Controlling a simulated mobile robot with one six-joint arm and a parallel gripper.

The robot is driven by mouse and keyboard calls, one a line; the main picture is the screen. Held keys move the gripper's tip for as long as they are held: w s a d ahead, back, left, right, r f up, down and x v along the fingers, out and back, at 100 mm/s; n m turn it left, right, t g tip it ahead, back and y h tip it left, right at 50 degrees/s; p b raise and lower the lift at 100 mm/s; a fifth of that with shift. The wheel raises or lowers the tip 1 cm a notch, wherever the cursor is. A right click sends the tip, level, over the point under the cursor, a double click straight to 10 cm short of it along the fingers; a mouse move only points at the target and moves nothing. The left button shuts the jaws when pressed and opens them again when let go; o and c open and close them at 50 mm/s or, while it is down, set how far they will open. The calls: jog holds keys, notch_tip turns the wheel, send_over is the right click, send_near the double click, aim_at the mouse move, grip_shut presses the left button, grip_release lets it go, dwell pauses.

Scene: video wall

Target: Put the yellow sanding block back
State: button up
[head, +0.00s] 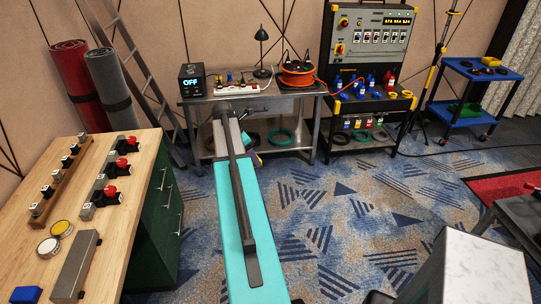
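My turquoise and grey arm reaches away from me down the middle of the head view, toward the metal table. My gripper (250,150) is at its far end, small and largely hidden by the arm, so I cannot tell whether it is open or holds anything. A small pale yellowish patch shows beside it, too small to identify. I cannot clearly pick out a yellow sanding block. Small yellow items (490,61) lie on the blue cart (465,68) at the far right, too small to identify.
A wooden workbench (135,190) at left holds clamps, two round tins and a grey bar. The metal table (300,90) carries a lamp, power strip and orange cable reel. A control-panel rack (365,35) stands beside it. Patterned carpet (330,220) is open at centre right.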

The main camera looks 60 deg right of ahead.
jog(key=w+a+b, duration=0.2)
jog(key=w+a, duration=0.7)
jog(key=a, duration=0.5)
jog(key=w+a+b, duration=0.2)
jog(key=w+a, duration=0.8)
jog(key=a, duration=0.3)
jog(key=w+a+b, duration=0.1)
jog(key=a+b, duration=0.1)
jog(key=a, duration=1.4)
jog(key=w+a+m+b, duration=0.1)
jog(key=w+a+b, duration=0.1)
jog(key=a, duration=1.4)
jog(key=shift+w+a+f+b, duration=0.15)
jog(key=shift+a+b, duration=0.25)
